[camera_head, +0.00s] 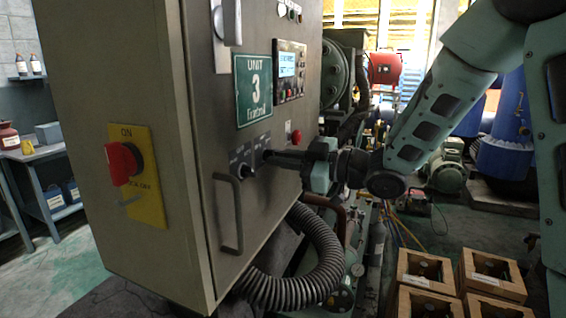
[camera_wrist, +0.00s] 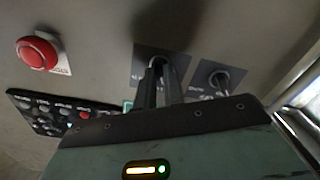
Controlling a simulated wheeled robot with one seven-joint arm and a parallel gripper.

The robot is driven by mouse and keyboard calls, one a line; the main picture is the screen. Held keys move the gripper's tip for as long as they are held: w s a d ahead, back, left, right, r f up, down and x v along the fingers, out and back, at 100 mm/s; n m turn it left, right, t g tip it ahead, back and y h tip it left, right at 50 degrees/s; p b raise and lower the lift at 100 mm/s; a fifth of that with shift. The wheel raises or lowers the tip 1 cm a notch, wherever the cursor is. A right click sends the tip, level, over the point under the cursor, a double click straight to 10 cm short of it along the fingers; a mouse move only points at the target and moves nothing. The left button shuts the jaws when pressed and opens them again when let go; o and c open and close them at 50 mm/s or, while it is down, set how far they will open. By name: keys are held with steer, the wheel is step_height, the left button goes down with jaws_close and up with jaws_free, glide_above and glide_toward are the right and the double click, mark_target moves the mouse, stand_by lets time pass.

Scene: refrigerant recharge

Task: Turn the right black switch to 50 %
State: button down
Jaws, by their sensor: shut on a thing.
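The control cabinet (camera_head: 220,200) carries two black switches on dark plates below the green Unit 3 sign (camera_head: 253,88). My gripper (camera_head: 268,156) reaches in from the right and is shut on the right black switch, which its fingers mostly hide. The left black switch (camera_head: 241,171) is free beside it. In the wrist view, which looks turned around, my gripper (camera_wrist: 160,85) closes on the right switch (camera_wrist: 163,66), and the left switch (camera_wrist: 219,80) appears to its right. I cannot read the switch's setting.
A red button (camera_head: 296,137) is close to my gripper, and shows large in the wrist view (camera_wrist: 37,52). A door handle (camera_head: 229,213) projects below the switches. A red rotary switch (camera_head: 124,163) is on the cabinet's side. A corrugated hose (camera_head: 315,260) curves below.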

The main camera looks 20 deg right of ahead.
steer(key=shift+d+n+b, duration=0.1)
steer(key=shift+n+b, duration=1.3)
steer(key=shift+b, duration=0.4)
steer(key=c, duration=1.6)
jaws_free()
steer(key=shift+r, duration=0.15)
steer(key=v, duration=0.9)
steer(key=shift+p, duration=0.4)
